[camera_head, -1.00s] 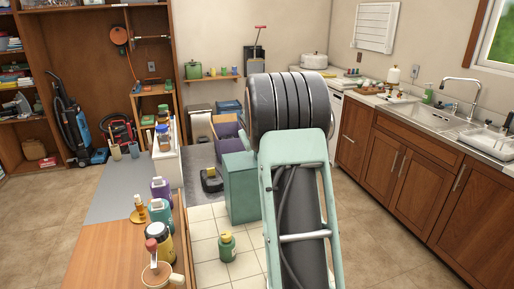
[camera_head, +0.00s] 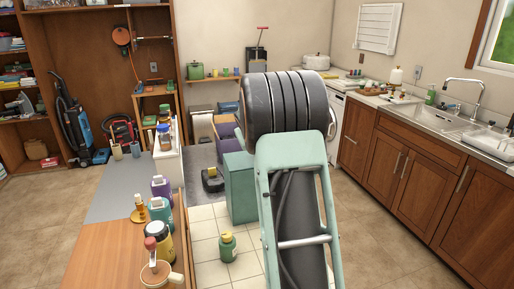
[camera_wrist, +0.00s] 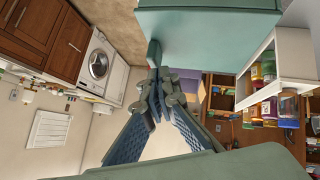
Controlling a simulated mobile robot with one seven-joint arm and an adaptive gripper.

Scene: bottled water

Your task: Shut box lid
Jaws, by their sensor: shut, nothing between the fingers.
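A teal box (camera_head: 240,190) stands on the tiled floor in the middle of the head view, partly hidden behind my arm. A large flat teal surface (camera_wrist: 205,38), apparently the same box, fills the top middle of the wrist view. I cannot make out which part of it is the lid or how far it is open. My gripper (camera_wrist: 157,80) shows in the wrist view with its fingertips together and nothing between them. The tips appear close to the lower left edge of the teal surface; I cannot tell if they touch it. In the head view my arm hides the gripper.
A wooden counter (camera_head: 105,255) with several bottles and a mug runs along the left. A green bottle (camera_head: 228,247) stands on the floor in front of the box. Wooden cabinets (camera_head: 400,180) with a sink line the right. Floor between box and cabinets is partly clear.

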